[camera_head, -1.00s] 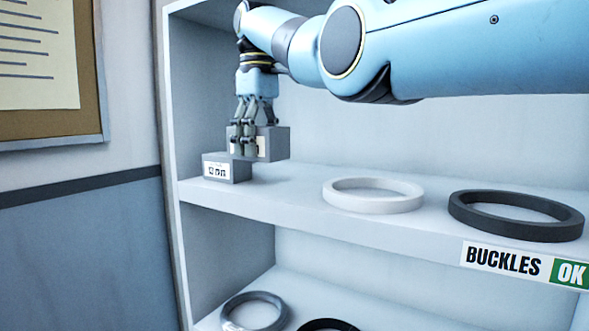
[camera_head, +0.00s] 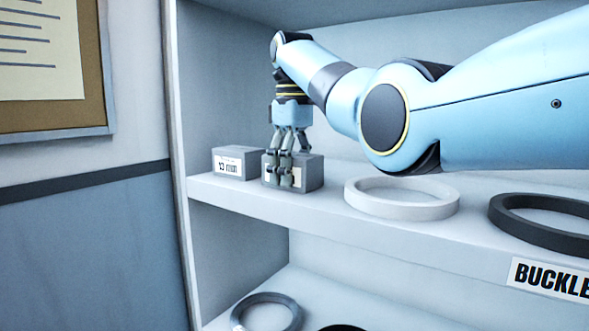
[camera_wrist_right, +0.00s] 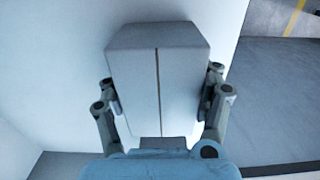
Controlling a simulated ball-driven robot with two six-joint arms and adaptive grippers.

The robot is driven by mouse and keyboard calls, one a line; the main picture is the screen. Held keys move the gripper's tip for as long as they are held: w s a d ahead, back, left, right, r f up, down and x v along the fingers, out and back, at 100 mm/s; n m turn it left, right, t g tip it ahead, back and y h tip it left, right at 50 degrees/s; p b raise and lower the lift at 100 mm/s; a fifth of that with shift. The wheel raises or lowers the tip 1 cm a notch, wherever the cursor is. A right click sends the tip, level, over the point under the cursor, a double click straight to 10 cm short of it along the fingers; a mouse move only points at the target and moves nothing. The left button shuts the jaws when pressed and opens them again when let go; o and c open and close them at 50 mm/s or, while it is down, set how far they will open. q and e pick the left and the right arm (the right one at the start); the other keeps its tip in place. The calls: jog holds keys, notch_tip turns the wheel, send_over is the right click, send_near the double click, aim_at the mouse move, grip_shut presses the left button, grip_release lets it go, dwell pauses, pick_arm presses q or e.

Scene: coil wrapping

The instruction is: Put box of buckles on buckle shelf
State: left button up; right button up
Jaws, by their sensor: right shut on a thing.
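A grey box with a pale label (camera_head: 312,172) is on the shelf labelled BUCKLES (camera_head: 250,196), or just above it; I cannot tell if its whole base touches. My right gripper (camera_head: 284,178) comes down from above and is shut on this box, its fingers in front of the label. In the right wrist view the box (camera_wrist_right: 157,80) sits between the two fingers, which press on its sides. A second grey box with a label (camera_head: 237,162) stands just left of it on the same shelf. My left gripper is not in view.
A white ring (camera_head: 402,207) lies close to the right of the held box, and a dark ring (camera_head: 545,232) lies farther right. A grey ring (camera_head: 267,313) lies on the shelf below. The shelf's side wall (camera_head: 196,100) stands at the left.

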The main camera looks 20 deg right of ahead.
aim_at(294, 155)
jog(key=shift+s, duration=0.25)
jog(key=o, duration=1.7)
jog(key=shift+w, duration=0.1)
jog(key=shift+c, duration=0.2)
jog(key=r, duration=0.7)
jog(key=shift+s+r, duration=0.2)
jog(key=shift+w+r, duration=0.1)
jog(key=shift+w, duration=0.1)
